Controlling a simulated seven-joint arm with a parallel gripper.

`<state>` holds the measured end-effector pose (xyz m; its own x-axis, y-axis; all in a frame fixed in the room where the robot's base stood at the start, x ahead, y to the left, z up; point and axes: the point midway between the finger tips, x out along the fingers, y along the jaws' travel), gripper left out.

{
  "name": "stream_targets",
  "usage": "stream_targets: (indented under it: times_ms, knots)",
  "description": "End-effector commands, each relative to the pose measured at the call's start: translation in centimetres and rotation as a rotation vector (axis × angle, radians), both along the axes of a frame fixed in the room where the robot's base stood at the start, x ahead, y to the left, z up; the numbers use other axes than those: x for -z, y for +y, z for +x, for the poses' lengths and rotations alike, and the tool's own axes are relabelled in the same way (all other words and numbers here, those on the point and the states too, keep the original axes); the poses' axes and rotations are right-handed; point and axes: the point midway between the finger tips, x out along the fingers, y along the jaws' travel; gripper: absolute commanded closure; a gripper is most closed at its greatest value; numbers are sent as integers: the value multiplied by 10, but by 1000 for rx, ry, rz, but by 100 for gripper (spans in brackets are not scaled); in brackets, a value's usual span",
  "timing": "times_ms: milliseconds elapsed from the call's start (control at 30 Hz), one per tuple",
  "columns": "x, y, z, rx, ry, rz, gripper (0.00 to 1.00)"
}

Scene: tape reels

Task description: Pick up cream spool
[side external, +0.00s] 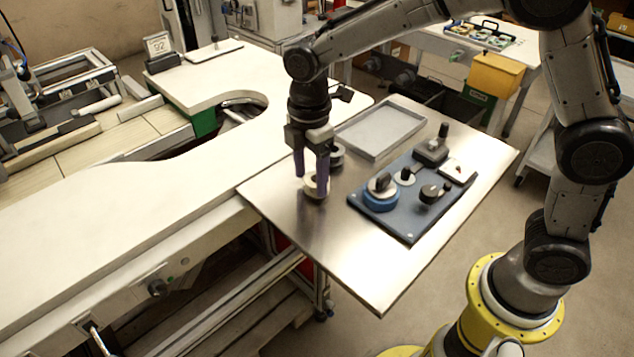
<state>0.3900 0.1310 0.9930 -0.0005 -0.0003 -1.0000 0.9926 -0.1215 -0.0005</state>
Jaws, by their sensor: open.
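The cream spool (311,188) lies on the metal work table, near its left side. My gripper (311,192) points straight down at the spool, with its purple fingers apart. One finger is at the spool's left and the other is at its right front. I cannot tell whether either finger touches the spool. The right finger hides part of the spool. A second spool, dark with a pale top (337,156), stands just behind it, partly hidden by my gripper.
A grey tray (347,142) lies at the back of the metal table (300,240). A dark blue board (407,228) on the right carries a blue reel (380,202), dark knobs and a white piece. The table's front is clear. A long cream counter (120,215) adjoins at left.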

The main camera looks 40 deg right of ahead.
Motion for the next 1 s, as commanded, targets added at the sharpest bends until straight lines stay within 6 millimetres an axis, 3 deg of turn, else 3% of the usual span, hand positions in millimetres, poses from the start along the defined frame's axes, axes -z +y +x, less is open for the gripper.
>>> stream_targets:
  times_ms: [333,700,1000]
  knots:
    - [9,0,0,0,0,0,31]
    - [8,0,0,0,-1,0,95]
    - [6,0,0,0,-2,1,95]
